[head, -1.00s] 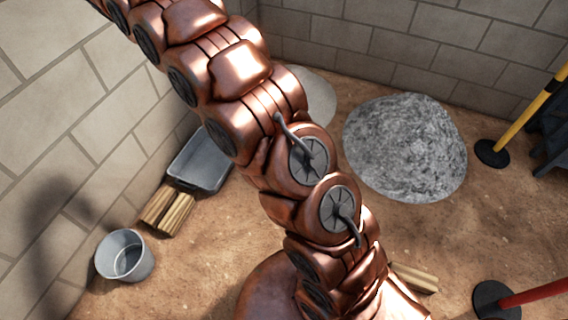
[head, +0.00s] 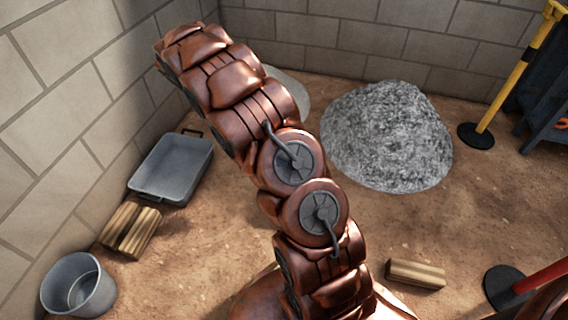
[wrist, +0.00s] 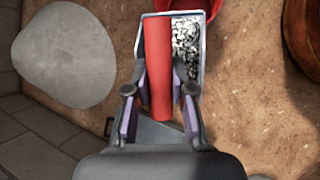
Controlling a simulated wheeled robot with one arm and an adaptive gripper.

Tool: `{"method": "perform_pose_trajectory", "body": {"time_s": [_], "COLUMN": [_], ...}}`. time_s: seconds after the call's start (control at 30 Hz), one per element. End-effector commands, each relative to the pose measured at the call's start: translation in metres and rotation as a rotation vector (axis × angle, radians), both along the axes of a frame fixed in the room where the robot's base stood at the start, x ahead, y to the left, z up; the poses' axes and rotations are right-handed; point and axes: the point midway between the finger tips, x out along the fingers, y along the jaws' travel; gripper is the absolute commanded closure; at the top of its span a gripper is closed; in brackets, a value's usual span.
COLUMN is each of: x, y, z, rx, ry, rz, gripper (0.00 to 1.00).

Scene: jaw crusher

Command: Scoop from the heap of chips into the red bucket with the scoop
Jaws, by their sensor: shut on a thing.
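My gripper (wrist: 160,85) is shut on the red handle of the scoop (wrist: 157,60) in the wrist view. Grey-white chips (wrist: 187,45) lie in the scoop's pale-rimmed pan, to the right of the handle. Part of the red bucket (wrist: 222,8) shows at the top edge, partly hidden behind the pan; I cannot tell their height apart. The grey heap of chips (head: 388,140) stands on the ground right of my arm in the head view. My gripper, the scoop and the red bucket do not show in the head view.
A smooth pale mound (wrist: 62,55) lies left of the scoop. The head view shows a grey tray (head: 172,168), wooden blocks (head: 130,230) and a metal pail (head: 78,287) along the left wall, a wood piece (head: 415,273), and a yellow post (head: 505,80) and red post (head: 540,278) at right.

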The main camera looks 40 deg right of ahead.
Motion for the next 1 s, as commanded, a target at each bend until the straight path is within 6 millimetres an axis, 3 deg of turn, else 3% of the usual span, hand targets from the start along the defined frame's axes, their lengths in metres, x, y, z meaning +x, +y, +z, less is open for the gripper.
{"method": "perform_pose_trajectory", "body": {"time_s": [0.03,0.2,0.43,0.63,1.0], "x": [-0.006,-0.027,-0.053,-0.064,-0.074], "y": [-0.014,-0.052,-0.090,-0.105,-0.115], "z": [-0.030,-0.095,-0.159,-0.182,-0.183], "rx": [0.000,0.009,0.021,0.029,0.127], "ry": [0.001,0.001,-0.004,-0.010,-0.084], "rz": [-0.010,-0.034,-0.059,-0.069,-0.074], "gripper": [1.00,1.00,1.00,1.00,1.00]}}
